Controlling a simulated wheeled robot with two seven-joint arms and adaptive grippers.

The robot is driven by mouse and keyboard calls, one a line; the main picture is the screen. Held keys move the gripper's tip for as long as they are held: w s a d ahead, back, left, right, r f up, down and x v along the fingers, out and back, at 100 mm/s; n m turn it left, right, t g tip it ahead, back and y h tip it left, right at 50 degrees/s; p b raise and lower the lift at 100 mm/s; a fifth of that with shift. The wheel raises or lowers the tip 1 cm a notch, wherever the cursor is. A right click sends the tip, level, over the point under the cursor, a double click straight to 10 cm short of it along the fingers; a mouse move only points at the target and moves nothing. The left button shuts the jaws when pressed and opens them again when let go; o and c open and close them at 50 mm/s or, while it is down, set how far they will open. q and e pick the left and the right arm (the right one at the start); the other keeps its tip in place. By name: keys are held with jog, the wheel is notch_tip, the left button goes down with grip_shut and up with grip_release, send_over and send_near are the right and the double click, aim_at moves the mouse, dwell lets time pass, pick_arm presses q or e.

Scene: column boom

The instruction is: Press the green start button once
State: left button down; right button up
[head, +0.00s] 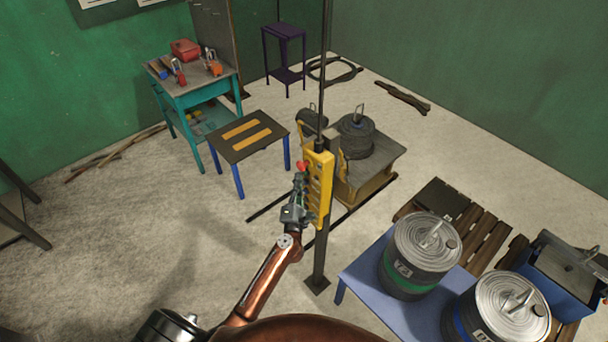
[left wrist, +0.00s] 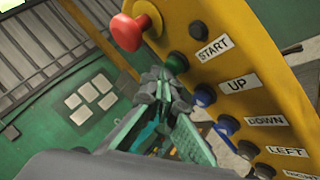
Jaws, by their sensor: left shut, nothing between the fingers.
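The yellow control box (head: 321,180) hangs on a dark upright post in the head view. In the left wrist view its yellow face (left wrist: 265,50) carries a red mushroom button (left wrist: 129,31) at one end. The green start button (left wrist: 177,62) comes after it, beside the START label (left wrist: 212,48). My left gripper (head: 299,182) is at the box's left side, its fingers shut and empty. In the left wrist view the fingertips (left wrist: 160,79) are right by the green button and partly cover it. I cannot tell whether they touch it. My right gripper is not in view.
Blue buttons (left wrist: 204,97) sit further along the box, close to my fingers. A blue table (head: 365,275) with drums stands at the lower right. A small table (head: 236,152) and a teal bench (head: 190,90) stand behind. The floor at left is mostly clear.

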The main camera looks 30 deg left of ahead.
pick_arm(q)
jog(key=shift+w+d, duration=0.15)
jog(key=shift+w, duration=0.2)
dwell(0.3)
jog(key=shift+s, duration=0.15)
jog(key=shift+s+a+p, duration=0.35)
jog(key=shift+s, duration=0.35)
jog(key=shift+s, duration=0.1)
jog(key=s, duration=0.1)
jog(key=s+a, duration=0.1)
jog(key=s, duration=0.1)
jog(key=s+a+p, duration=0.1)
jog(key=shift+s, duration=0.25)
dwell(0.9)
